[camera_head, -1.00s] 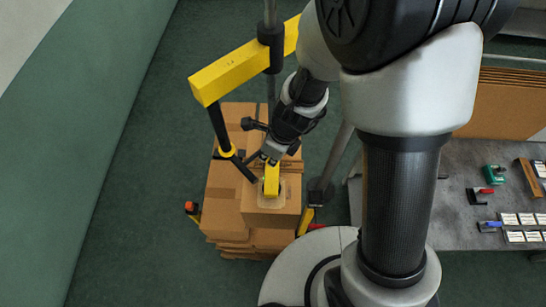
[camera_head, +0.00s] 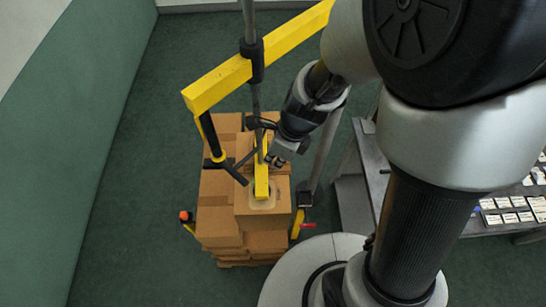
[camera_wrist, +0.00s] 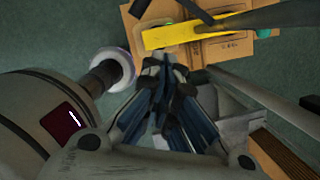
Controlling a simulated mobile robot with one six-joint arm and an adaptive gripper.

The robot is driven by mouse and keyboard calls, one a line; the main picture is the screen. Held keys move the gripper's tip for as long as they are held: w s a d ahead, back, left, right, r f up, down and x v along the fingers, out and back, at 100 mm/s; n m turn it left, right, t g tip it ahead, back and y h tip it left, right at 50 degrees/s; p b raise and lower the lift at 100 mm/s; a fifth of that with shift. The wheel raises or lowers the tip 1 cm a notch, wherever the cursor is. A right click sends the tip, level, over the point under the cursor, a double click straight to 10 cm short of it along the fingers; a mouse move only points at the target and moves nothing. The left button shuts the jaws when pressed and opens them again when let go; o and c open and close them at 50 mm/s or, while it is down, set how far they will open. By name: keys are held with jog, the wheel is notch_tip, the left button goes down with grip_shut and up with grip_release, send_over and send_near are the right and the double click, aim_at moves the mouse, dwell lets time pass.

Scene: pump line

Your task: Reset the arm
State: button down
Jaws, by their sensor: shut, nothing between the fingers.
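My gripper (camera_head: 276,160) is shut and empty, held above the stack of cardboard boxes (camera_head: 216,205) and just right of the yellow bar over the top box. In the wrist view its fingers (camera_wrist: 172,75) are together, with the yellow bar (camera_wrist: 205,28) and a box beyond their tips. My arm is bent down from the upper right in the head view. I cannot tell how far the fingertips are from the box.
A yellow beam (camera_head: 235,78) on a grey post (camera_head: 250,25) spans close left of my arm. A black handle (camera_head: 225,165) hangs from it. A grey workbench (camera_head: 350,205) with labelled cards stands right. Green floor (camera_head: 130,220) is clear on the left.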

jog(key=s+d+f+n+t+h+b, duration=0.1)
jog(key=s+d+f+n+b, duration=0.4)
jog(key=n+b, duration=0.6)
jog(key=s+d+f+n+t+h+b, duration=0.1)
jog(key=s+d+f+n+b, duration=0.4)
jog(key=n+b, duration=0.7)
jog(key=s+f+t+b, duration=0.1)
jog(key=s+b, duration=0.1)
jog(key=b, duration=0.6)
jog(key=shift+s+f+n+h+b, duration=0.25)
jog(key=shift+f+n+h+b, duration=0.05)
jog(key=shift+f+b, duration=0.1)
